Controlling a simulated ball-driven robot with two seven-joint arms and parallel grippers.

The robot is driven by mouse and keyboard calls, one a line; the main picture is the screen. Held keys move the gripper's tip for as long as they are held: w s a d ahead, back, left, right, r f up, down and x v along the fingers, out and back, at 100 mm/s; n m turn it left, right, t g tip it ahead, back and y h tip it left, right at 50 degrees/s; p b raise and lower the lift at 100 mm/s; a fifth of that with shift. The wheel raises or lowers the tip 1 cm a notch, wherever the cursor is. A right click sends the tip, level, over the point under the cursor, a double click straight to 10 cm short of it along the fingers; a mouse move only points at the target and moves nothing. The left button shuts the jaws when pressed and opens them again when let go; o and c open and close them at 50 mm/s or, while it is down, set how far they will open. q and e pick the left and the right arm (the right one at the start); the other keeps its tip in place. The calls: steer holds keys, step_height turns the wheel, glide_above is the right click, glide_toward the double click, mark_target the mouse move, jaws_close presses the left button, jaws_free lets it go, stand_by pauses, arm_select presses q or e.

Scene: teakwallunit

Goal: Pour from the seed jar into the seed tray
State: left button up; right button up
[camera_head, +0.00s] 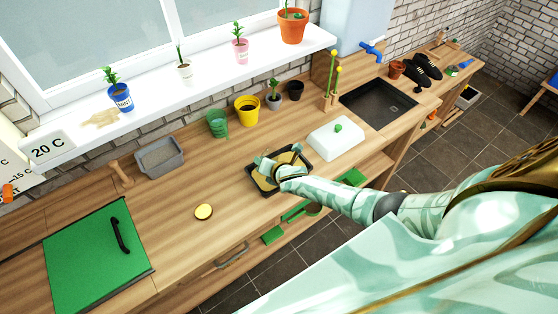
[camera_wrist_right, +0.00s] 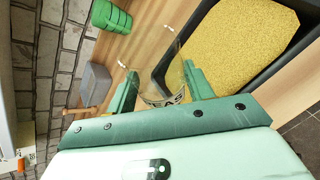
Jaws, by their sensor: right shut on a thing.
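The seed tray (camera_head: 251,180) is a black rectangular tray on the wooden bench in the head view, with a tan, grainy fill. Its dark rim (camera_wrist_right: 293,52) and yellowish fill show at the upper right of the right wrist view. My right gripper (camera_head: 278,169) is over the tray. In the right wrist view my right gripper (camera_wrist_right: 162,86) is shut on the clear seed jar (camera_wrist_right: 160,70), which has a partly visible label. The jar is beside the tray's edge in that view; its tilt and contents are hard to tell. My left gripper is out of view.
Pots, including a yellow one (camera_head: 247,111), line the back.

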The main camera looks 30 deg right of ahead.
steer(key=f+h+b, duration=0.1)
steer(key=a+f+n+b, duration=0.1)
steer(key=b, duration=0.1)
steer(key=a+f+n+h+b, duration=0.1)
steer(key=b, duration=0.1)
steer(key=shift+f+t+h, duration=0.1)
steer(key=shift+t+h, duration=0.2)
steer(key=shift+t, duration=0.1)
steer(key=shift+s+r+n+h+b, duration=0.1)
steer(key=shift+r+n+h+b, duration=0.15)
steer(key=shift+n+h+b, duration=0.55)
steer(key=shift+r, duration=0.55)
steer(key=shift+r+p, duration=0.45)
steer(key=shift+p, duration=0.15)
step_height(320, 180, up, 3)
steer(key=shift+f+t+p, duration=0.2)
steer(key=shift+t+p, duration=0.2)
steer(key=shift+p, duration=0.65)
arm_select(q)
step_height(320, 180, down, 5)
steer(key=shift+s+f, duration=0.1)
arm_select(e)
steer(key=shift+f, duration=0.1)
